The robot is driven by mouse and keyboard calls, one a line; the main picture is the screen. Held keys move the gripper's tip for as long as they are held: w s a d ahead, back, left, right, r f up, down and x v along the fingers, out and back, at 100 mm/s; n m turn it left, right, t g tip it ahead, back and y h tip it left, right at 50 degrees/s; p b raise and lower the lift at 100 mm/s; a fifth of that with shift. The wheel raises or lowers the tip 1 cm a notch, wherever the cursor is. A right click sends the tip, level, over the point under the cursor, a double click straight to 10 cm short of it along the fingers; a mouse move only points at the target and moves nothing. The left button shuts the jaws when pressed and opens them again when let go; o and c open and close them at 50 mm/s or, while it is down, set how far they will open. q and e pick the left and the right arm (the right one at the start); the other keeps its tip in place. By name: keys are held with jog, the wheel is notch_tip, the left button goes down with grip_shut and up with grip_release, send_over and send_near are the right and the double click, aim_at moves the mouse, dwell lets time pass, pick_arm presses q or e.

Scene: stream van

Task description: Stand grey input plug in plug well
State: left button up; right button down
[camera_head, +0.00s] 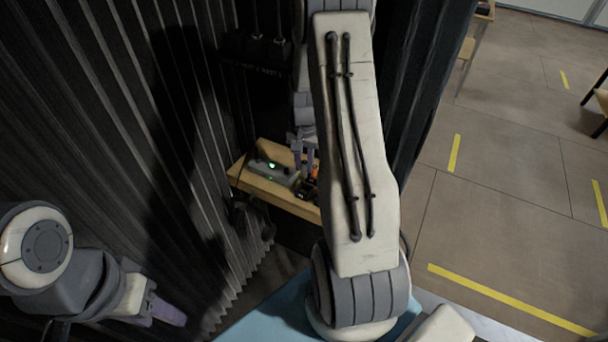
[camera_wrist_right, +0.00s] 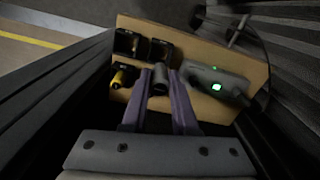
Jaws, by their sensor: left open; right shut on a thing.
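A grey cylindrical plug (camera_wrist_right: 158,78) sits between the purple fingers of my right gripper (camera_wrist_right: 160,88), which are shut on it over a wooden shelf (camera_wrist_right: 203,104). In the head view my right gripper (camera_head: 304,160) points down at the shelf (camera_head: 290,203), partly hidden by my arm. Two dark square holders (camera_wrist_right: 130,42) (camera_wrist_right: 162,50) stand on the shelf just beyond the fingertips; I cannot tell which is the plug well, or whether the plug touches one. My left gripper (camera_head: 166,311) is open and empty at the lower left, away from the shelf.
A grey box with a green light (camera_wrist_right: 218,84) lies on the shelf right of the fingers, and in the head view (camera_head: 272,171). A yellow-and-black item (camera_wrist_right: 123,77) is left of the fingers. Dark ribbed walls (camera_head: 150,130) close in the left side; open floor (camera_head: 500,200) lies right.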

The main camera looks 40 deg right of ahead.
aim_at(303, 174)
notch_tip(303, 174, down, 3)
jog(key=shift+a+f+p, duration=0.15)
jog(key=shift+p, duration=0.15)
notch_tip(303, 174, down, 3)
jog(key=shift+s+f+p, duration=0.1)
jog(key=shift+p, duration=0.9)
jog(key=shift+f, duration=0.2)
jog(key=shift+f, duration=0.1)
jog(key=shift+f+b, duration=0.6)
jog(key=c, duration=0.7)
grip_release()
